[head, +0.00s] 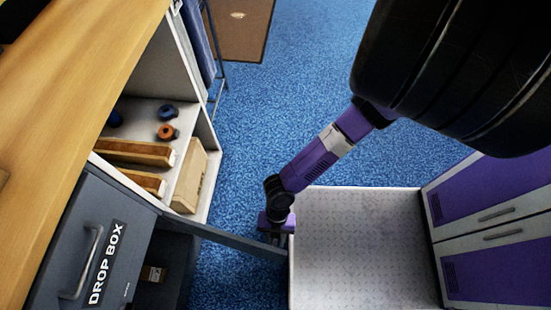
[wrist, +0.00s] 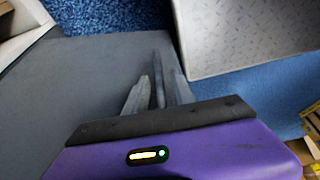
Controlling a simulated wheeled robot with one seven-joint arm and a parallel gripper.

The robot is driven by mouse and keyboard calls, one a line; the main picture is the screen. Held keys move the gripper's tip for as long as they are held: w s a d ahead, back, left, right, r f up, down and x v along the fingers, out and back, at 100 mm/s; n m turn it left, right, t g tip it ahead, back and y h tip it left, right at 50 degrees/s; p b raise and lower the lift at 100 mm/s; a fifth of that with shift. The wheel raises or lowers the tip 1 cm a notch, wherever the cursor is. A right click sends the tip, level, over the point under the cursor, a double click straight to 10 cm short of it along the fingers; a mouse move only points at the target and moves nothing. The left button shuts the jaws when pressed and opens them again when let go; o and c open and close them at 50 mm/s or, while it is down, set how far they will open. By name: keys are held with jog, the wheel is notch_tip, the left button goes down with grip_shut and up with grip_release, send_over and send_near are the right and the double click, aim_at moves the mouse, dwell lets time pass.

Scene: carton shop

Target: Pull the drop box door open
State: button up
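My gripper (head: 277,238) is low at the door's outer end. In the wrist view the door (wrist: 70,95) fills the left as a flat grey face. My gripper's fingers (wrist: 158,90) point along its edge, with a thin dark bar between them. Whether they press on it is unclear.
A small brown box (head: 153,273) shows inside the opening. A white textured platform (head: 360,245) stands just right of the gripper, with purple-fronted cabinets (head: 490,210) beyond. A white shelf with wooden trays (head: 135,152) is behind the drop box. Blue carpet (head: 290,80) is clear farther back.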

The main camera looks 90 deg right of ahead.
jog(key=shift+r, duration=0.15)
jog(key=p+v, duration=0.1)
jog(key=v, duration=0.6)
jog(key=shift+d+r+p, duration=0.2)
jog(key=shift+r+p, duration=0.05)
jog(key=shift+p, duration=0.1)
dwell(0.4)
jog(key=w+a+r+m+t+h+p, duration=0.1)
jog(key=r+m+t, duration=0.6)
jog(key=r, duration=1.5)
jog(key=w+r+m+t+h+p, duration=0.2)
jog(key=r+m+t+p, duration=0.4)
jog(key=r, duration=1.6)
jog(key=m+t+h, duration=0.1)
jog(key=m, duration=0.3)
jog(key=shift+w+a+t, duration=0.3)
jog(key=shift+w+a, duration=0.05)
jog(key=shift+a, duration=0.05)
